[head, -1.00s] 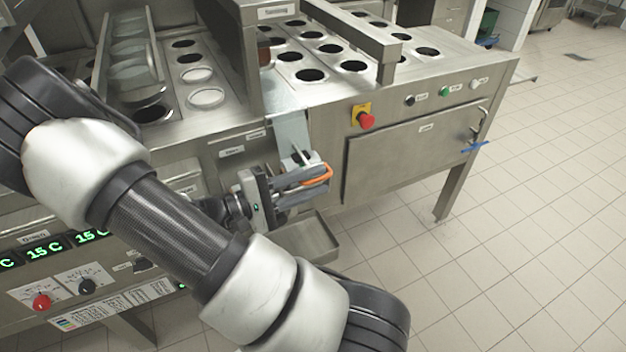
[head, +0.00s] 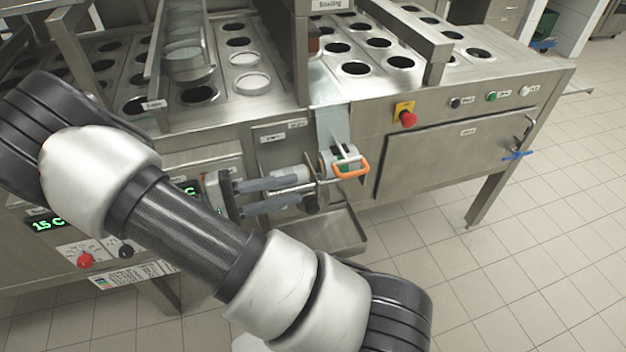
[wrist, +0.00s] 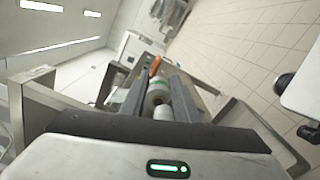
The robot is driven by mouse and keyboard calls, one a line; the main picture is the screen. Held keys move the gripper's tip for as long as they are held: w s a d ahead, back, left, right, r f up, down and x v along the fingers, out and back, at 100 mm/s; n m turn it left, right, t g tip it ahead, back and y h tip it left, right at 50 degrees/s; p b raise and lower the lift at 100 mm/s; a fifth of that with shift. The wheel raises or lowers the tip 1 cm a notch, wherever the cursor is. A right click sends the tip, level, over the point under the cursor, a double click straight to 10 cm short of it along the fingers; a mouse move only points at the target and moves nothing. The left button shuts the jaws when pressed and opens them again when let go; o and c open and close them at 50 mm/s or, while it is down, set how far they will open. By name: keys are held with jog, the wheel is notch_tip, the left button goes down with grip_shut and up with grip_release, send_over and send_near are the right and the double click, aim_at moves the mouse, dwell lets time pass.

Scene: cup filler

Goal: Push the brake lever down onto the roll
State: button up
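The film roll (head: 340,157) is white with green and sits on a holder at the machine's front. A pale film strip (head: 333,125) runs up from it. The brake lever (head: 351,169) has an orange looped handle and shows at the roll's right end. My gripper (head: 308,190) is to the left of the lever, its two grey fingers apart and pointing right at it. In the wrist view, the orange lever (wrist: 155,66) shows beyond the fingertips, and the roll (wrist: 158,92) shows between the fingers. I cannot tell whether the lever touches the roll.
A metal tray (head: 345,238) lies below the roll. The red emergency button (head: 407,118) is up to the right, beside a closed cabinet door (head: 440,155). The machine top (head: 300,88) with cup holes is above. Floor at the right is clear.

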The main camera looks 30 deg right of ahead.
jog(key=shift+v, duration=1.6)
jog(key=s+a+r+m+t+y, duration=0.1)
jog(key=s+r+t+y, duration=0.4)
jog(key=r+y, duration=0.4)
jog(key=s+a+r+t+y, duration=0.2)
jog(key=s+r+t+y, duration=0.3)
jog(key=r+y, duration=0.4)
notch_tip(320, 180, up, 20)
jog(key=p, duration=2)
jog(key=shift+w+f, duration=0.2)
jog(key=shift+f, duration=0.05)
